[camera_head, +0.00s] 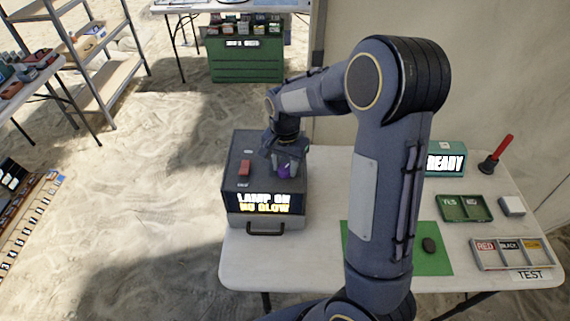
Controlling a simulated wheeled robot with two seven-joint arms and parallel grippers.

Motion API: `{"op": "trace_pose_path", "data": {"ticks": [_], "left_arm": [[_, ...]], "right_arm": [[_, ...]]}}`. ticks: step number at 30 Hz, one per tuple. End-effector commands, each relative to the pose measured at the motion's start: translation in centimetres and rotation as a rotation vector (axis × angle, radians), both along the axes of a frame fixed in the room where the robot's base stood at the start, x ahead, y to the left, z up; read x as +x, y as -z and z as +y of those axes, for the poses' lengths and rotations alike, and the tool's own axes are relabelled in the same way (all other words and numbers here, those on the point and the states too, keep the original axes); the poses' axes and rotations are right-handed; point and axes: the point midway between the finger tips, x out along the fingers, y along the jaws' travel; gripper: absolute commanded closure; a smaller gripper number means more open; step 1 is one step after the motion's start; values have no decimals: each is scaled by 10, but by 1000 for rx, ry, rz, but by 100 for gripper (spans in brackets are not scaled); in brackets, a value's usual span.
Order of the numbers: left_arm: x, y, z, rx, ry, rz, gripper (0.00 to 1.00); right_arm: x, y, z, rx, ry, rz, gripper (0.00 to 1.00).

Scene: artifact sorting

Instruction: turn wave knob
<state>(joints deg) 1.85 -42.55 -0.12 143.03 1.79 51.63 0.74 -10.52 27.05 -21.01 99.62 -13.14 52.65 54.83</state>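The wave knob looks to be the small purple knob (284,171) on top of a dark grey box (240,150) at the left end of the white table. The box's front display (264,203) reads "LAMP ON" and "NO GLOW". My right gripper (285,168) points down over the knob, with its fingers around or right beside it. The fingers hide part of the knob, and I cannot tell whether they grip it. A red switch (244,168) is on the box top, left of the gripper. My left gripper is not in view.
On the white table (325,270) are a green mat (436,262) with a dark stone (429,245), a "READY" display (446,161), a green tray (464,220), a tray with colour labels (507,266), a white block (512,205) and a red-handled tool (496,155). Shelves stand behind left.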

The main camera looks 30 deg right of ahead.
Motion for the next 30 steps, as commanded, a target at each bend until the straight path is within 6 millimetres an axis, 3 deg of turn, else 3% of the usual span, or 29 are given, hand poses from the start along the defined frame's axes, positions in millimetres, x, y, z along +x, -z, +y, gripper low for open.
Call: {"op": "trace_pose_path", "data": {"ticks": [3, 14, 30], "left_arm": [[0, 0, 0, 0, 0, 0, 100], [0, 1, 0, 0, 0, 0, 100], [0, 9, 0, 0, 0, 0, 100]], "right_arm": [[0, 0, 0, 0, 0, 0, 89], [0, 0, 0, 0, -63, 0, 89], [0, 0, -1, -2, -506, 1, 89]]}}
